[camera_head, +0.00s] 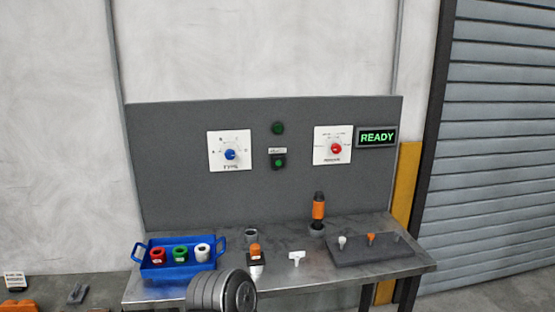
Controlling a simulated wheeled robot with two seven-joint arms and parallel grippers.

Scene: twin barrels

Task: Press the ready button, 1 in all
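A small green button (278,162) sits in a dark housing in the middle of the upright grey panel (180,185), under a small label too small to read. A round dark green lamp (278,128) is above it. At the panel's right edge a sign (377,138) shows READY in bright green letters. Neither of my grippers shows. A rounded, ribbed grey part of my own arm rises at the bottom, left of centre, well below the button. Nothing covers the button.
White dial plates with a blue knob (231,155) and a red knob (336,148) flank the button. On the metal table (330,272) are a blue tray (175,272) with coloured rings, an orange-and-black tool (318,207) upright in a holder, and a grey pegged board (370,252).

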